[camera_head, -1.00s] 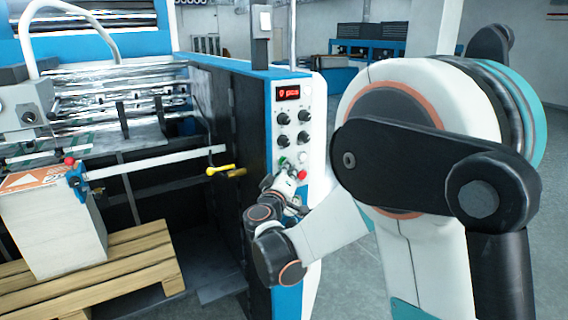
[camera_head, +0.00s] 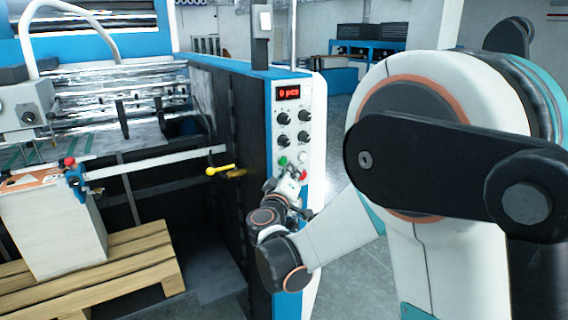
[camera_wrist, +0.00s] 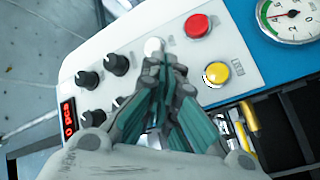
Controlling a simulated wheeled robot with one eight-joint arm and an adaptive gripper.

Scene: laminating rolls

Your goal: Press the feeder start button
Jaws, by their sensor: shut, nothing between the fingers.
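The control panel (camera_head: 290,110) on the blue and white machine has a green button (camera_head: 283,160), a white button (camera_head: 302,157) and a red button (camera_head: 303,175). In the wrist view the white button (camera_wrist: 153,46), red button (camera_wrist: 197,25) and yellow button (camera_wrist: 215,73) show. The green one is hidden behind my fingers there, and the yellow one is hidden in the head view. My gripper (camera_wrist: 161,62) is shut and empty, pointing at the panel among these buttons. It also shows low on the panel in the head view (camera_head: 287,180). I cannot tell whether it touches anything.
Several black knobs (camera_wrist: 116,64) and a red "0 pcs" display (camera_head: 289,93) share the panel. A pressure gauge (camera_wrist: 291,18) sits beside it. A yellow-handled lever (camera_head: 221,170) and a paper stack (camera_head: 60,235) on a pallet (camera_head: 120,268) are at left.

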